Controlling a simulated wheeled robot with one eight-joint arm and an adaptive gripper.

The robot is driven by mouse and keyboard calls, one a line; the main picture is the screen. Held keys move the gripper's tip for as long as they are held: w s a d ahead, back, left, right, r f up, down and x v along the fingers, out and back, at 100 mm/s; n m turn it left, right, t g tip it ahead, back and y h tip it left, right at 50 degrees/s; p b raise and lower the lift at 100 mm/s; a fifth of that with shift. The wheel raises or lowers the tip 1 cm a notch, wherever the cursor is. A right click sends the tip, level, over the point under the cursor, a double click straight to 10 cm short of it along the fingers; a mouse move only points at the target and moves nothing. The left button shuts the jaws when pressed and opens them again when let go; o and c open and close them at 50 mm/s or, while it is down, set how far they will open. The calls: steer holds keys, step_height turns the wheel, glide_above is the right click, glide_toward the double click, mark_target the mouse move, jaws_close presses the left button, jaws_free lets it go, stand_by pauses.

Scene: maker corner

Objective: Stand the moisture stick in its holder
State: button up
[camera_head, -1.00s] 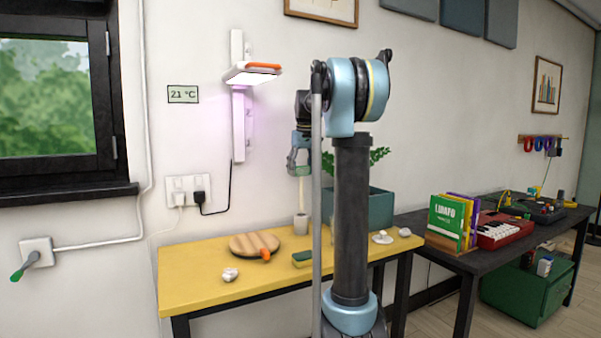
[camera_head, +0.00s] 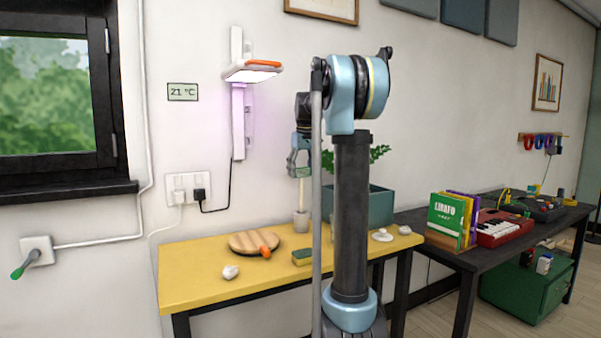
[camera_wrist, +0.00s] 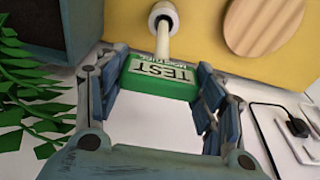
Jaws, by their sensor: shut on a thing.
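The moisture stick has a green head (camera_wrist: 160,77) with a label reading TEST and a pale thin shaft (camera_wrist: 162,42). My gripper (camera_wrist: 155,85) is shut on the green head, with one blue finger at each side. The shaft also shows below my gripper (camera_head: 298,165) in the head view, pointing down roughly upright. The holder is a small pale cylinder (camera_head: 300,222) at the back of the yellow table; its round dark mouth (camera_wrist: 163,17) shows in the wrist view. The shaft's lower end meets that mouth; I cannot tell how deep it sits.
A teal planter (camera_head: 375,207) with green leaves (camera_wrist: 30,95) stands beside the holder. The yellow table (camera_head: 195,285) also bears a round wooden board (camera_head: 250,241), a sponge (camera_head: 302,258) and a white lump (camera_head: 231,272). A lamp (camera_head: 252,74) hangs on the wall above.

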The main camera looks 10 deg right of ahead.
steer(key=shift+f, duration=3)
stand_by(0.4)
steer(key=o, duration=1.2)
steer(key=o, duration=0.3)
steer(key=shift+o, duration=0.2)
steer(key=shift+r, duration=0.1)
steer(key=shift+r, duration=4.45)
